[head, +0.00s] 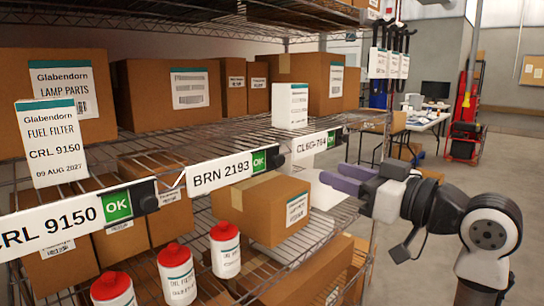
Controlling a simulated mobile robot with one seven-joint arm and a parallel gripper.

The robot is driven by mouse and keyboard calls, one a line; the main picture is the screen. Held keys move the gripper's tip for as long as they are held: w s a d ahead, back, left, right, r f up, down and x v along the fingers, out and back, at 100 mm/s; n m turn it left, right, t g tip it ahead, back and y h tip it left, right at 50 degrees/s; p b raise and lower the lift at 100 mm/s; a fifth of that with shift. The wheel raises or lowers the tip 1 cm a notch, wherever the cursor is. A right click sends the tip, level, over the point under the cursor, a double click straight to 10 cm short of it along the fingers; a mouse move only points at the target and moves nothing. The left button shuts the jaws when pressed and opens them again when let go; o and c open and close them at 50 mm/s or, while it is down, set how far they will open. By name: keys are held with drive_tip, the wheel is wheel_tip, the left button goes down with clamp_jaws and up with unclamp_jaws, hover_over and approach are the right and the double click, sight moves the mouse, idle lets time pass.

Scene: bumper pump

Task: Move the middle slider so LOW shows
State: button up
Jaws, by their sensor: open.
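The middle label BRN 2193 (222,175) is on the front edge of the wire shelf, with a green OK window (259,161) showing. Its black slider (277,157) sits at the right end of the label, just right of the OK window. My gripper (342,179) is to the right of the middle slider and apart from it, below the right-hand label. Its purple fingers point left toward the shelf. It is open, and I see nothing held between the fingers.
The left label CRL 9150 (52,228) also shows a green OK. The right label (312,144) has a small green patch. Cartons and red-capped bottles (225,249) stand on the shelf below. Open floor (430,185) lies to the right.

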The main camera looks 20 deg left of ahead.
sight(282, 160)
drive_tip(key=x, duration=0.4)
drive_tip(key=p+x, duration=0.1)
drive_tip(key=x, duration=0.3)
drive_tip(key=p+x, duration=0.1)
drive_tip(key=x, duration=0.3)
drive_tip(key=shift+a+f, duration=0.3)
drive_tip(key=shift+a, duration=0.05)
drive_tip(key=shift+s, duration=0.1)
clamp_jaws()
